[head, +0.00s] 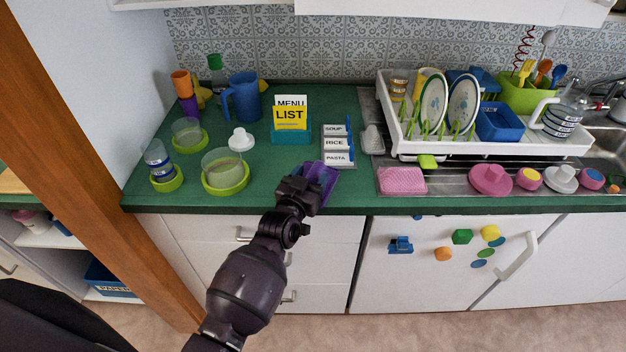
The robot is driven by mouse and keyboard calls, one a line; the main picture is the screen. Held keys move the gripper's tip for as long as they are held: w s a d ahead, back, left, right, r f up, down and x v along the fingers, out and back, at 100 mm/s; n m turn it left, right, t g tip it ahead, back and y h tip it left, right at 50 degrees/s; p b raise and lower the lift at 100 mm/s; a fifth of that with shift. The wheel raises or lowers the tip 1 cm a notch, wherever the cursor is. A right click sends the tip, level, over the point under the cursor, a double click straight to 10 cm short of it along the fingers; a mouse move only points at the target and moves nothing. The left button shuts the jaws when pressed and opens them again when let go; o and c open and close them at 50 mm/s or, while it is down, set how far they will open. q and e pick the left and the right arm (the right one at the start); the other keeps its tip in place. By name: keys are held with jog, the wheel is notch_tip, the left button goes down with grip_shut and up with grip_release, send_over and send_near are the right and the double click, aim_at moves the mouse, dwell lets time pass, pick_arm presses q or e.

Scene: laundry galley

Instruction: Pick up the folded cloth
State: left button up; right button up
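My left gripper (308,187) is at the front edge of the green counter, seen from behind. Its fingertips are over or against a purple item (327,174), which is partly hidden by the gripper. The purple item looks like it could be a folded cloth, but its shape is not clear. I cannot tell whether the fingers are open or closed on it. A pink, textured, flat pad (403,180), also cloth-like, lies to the right on the metal drainer strip, apart from the gripper. My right gripper is not in view.
Label cards (338,143) and a yellow list stand (290,117) are just behind the gripper. Green-based containers (226,180) stand to the left. A white dish rack (397,136) with plates is at the back right. A pink lidded item (491,180) is farther right.

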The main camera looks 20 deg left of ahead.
aim_at(310, 175)
pick_arm(q)
jog(key=c, duration=1)
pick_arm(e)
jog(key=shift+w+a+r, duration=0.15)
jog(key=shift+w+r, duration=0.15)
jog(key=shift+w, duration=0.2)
pick_arm(q)
jog(key=shift+r+p, duration=0.9)
jog(key=shift+r, duration=9.15)
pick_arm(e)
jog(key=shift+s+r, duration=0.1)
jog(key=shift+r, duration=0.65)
